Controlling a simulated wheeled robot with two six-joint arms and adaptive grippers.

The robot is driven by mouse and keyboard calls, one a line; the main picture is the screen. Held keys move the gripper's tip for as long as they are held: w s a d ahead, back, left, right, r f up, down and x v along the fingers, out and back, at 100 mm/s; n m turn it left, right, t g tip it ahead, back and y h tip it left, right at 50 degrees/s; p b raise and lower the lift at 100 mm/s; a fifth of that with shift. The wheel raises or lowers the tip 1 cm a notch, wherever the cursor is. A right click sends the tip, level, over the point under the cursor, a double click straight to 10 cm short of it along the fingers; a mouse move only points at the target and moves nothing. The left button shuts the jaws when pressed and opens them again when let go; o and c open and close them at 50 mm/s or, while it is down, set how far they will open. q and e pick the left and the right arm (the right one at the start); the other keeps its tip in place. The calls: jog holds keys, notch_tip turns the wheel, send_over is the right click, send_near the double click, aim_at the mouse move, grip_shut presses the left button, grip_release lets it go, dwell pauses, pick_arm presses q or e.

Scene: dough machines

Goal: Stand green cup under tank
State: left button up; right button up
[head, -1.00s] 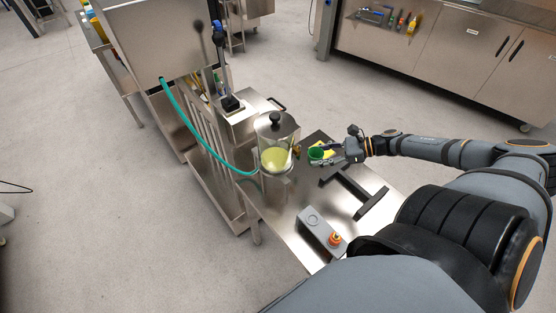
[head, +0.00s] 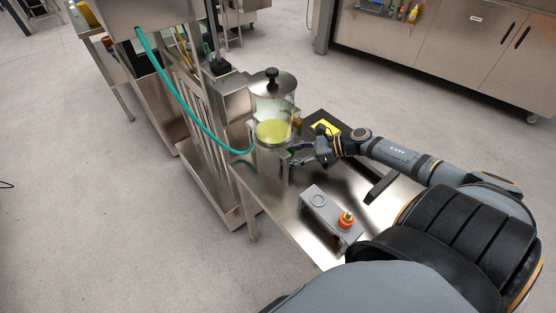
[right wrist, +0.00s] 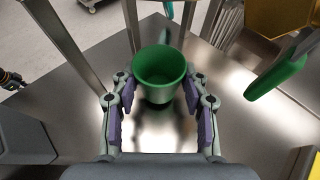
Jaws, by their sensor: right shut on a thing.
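The green cup (right wrist: 160,72) is upright between the purple finger pads of my right gripper (right wrist: 160,98), which is shut on it. In the head view my right gripper (head: 303,154) is at the right side of the tank's stand, low over the steel table. The cup is mostly hidden there. The tank (head: 273,110) is a clear jar with a steel lid and yellow-green liquid, raised on metal legs. Legs of the stand show beyond the cup in the right wrist view. I cannot tell whether the cup's base touches the table. My left gripper is not in view.
A control box with an orange-red button (head: 346,219) stands at the table's front. A yellow item (head: 326,128) lies on a dark plate behind my right gripper. A teal hose (head: 180,103) runs to the tank. A green part (right wrist: 276,77) hangs at the right in the wrist view.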

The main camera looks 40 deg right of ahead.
aim_at(278, 164)
jog(key=shift+w+a, duration=0.3)
jog(key=shift+a, duration=0.05)
jog(key=x, duration=0.2)
jog(key=b+x, duration=0.1)
jog(key=shift+w+a+r, duration=0.2)
jog(key=shift+w+a, duration=0.1)
jog(key=shift+a, duration=0.05)
jog(key=shift+s+d+f, duration=0.1)
jog(key=shift+f, duration=0.05)
jog(key=o, duration=0.6)
jog(key=shift+f, duration=0.15)
jog(key=shift+c, duration=0.2)
jog(key=o, duration=0.5)
jog(key=shift+c, duration=0.2)
